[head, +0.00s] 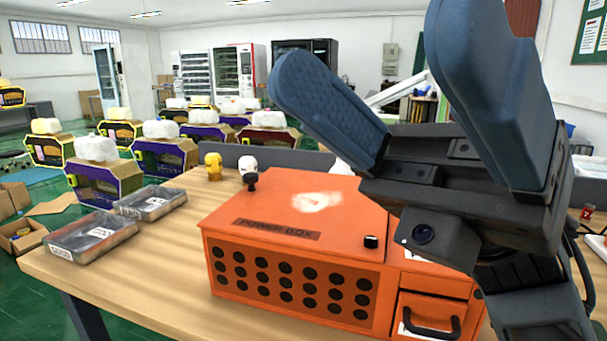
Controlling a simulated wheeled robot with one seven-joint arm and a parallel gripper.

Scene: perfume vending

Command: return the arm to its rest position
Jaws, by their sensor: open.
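My gripper (395,75) is raised high at the right of the head view, close to the camera. Its two blue padded fingers are spread wide apart and point up and to the left. Nothing is held between them. The gripper stands in front of the right part of the orange power box (295,235) and hides some of what lies behind it. I cannot tell its exact height above the box.
The orange box stands on a wooden table (150,275). Two grey trays, one nearer (92,236) and one farther (151,203), lie at the table's left. The table's front left is bare.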

